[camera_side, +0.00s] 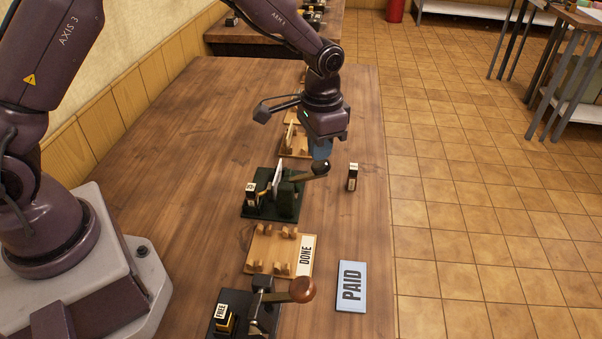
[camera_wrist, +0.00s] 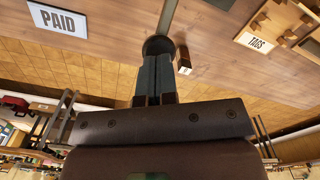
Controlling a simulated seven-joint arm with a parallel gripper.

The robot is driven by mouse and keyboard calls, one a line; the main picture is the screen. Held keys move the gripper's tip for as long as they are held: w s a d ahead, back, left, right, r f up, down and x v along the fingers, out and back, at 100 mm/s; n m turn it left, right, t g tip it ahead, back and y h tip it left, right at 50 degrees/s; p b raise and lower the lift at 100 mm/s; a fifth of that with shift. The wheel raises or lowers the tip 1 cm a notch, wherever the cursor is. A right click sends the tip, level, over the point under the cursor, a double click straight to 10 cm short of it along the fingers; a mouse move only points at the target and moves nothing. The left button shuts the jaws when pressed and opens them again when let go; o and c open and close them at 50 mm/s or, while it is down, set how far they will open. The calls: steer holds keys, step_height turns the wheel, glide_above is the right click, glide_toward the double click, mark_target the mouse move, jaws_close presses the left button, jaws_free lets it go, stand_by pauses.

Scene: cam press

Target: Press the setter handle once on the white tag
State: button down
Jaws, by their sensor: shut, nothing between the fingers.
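A dark green press (camera_side: 288,198) stands mid-table in the side view, with a lever ending in a dark round knob (camera_side: 320,168). A white tag (camera_side: 277,178) stands upright in this press. My gripper (camera_side: 321,153) is shut and empty, pointing down right at the knob; it appears to touch it, but the exact contact is unclear. In the wrist view the shut fingers (camera_wrist: 154,75) end at the dark knob (camera_wrist: 158,45). A second press (camera_side: 262,308) with a brown knob (camera_side: 302,289) stands nearer the camera, beside a block marked FREE (camera_side: 222,318).
A wooden rack with a DONE label (camera_side: 306,255) lies between the presses. A blue PAID plate (camera_side: 352,285) lies to its right. A small dark stamp-like block (camera_side: 352,177) stands right of the knob. A wooden rack (camera_side: 296,142) is behind; its TAGS label (camera_wrist: 262,43) shows in the wrist view.

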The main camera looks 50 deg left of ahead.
mark_target(318, 163)
steer(key=shift+s+f, duration=0.1)
steer(key=shift+f, duration=1.9)
steer(key=shift+r, duration=2.25)
steer(key=shift+r, duration=0.1)
steer(key=shift+r, duration=2.5)
